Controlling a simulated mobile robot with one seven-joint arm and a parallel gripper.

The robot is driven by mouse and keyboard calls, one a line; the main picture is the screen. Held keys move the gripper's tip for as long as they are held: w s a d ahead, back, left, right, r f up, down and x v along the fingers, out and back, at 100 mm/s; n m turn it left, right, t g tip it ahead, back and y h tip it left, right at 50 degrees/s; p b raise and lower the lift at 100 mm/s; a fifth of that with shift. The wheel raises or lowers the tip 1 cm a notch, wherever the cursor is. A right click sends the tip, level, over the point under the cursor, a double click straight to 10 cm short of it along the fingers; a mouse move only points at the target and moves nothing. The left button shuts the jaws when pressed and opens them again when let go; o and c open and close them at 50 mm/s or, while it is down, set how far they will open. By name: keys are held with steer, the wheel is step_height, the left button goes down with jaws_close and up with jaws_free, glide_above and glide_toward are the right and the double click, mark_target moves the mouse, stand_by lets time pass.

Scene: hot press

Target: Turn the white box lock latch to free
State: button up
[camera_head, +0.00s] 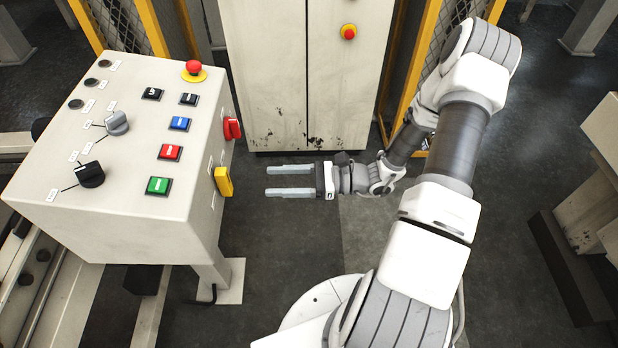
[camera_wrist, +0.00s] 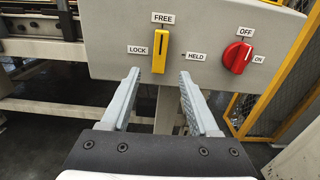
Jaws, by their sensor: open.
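The white box (camera_head: 120,130) is a sloped control box at the left of the head view. Its yellow latch (camera_head: 223,181) is on the right side face. In the wrist view the latch (camera_wrist: 164,50) stands upright below the FREE label (camera_wrist: 163,18). The LOCK label (camera_wrist: 138,50) is at its left and HELD (camera_wrist: 196,57) at its right. My gripper (camera_head: 268,181) is open and empty, pointing at the latch with a gap between. In the wrist view its fingers (camera_wrist: 160,80) straddle the latch's lower end in the picture, apart from it.
A red OFF/ON knob (camera_wrist: 238,57) is right of the latch in the wrist view; the head view shows it too (camera_head: 232,128). Several buttons and two rotary knobs are on the box's top. A cabinet (camera_head: 270,75) and yellow-framed fences stand behind. Floor below my gripper is clear.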

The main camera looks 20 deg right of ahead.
steer(key=v, duration=0.7)
steer(key=shift+a+r, duration=0.1)
steer(key=s+a+r+n+h+p, duration=0.1)
steer(key=s+r+n+h+p, duration=0.1)
steer(key=s+r+n+h, duration=0.2)
steer(key=s+a+r+n+h+p, duration=0.1)
steer(key=s+r+n+h, duration=0.3)
steer(key=r, duration=1.3)
steer(key=s+a+r+n+h+p, duration=0.2)
steer(key=s+r+n+h+p, duration=0.1)
steer(key=r+n+h, duration=0.6)
steer(key=s+r+n, duration=0.1)
steer(key=n, duration=0.3)
steer(key=shift+s+r+n+g+p, duration=0.15)
steer(key=shift+r+n+g+p, duration=0.15)
steer(key=shift+r+n+p, duration=0.1)
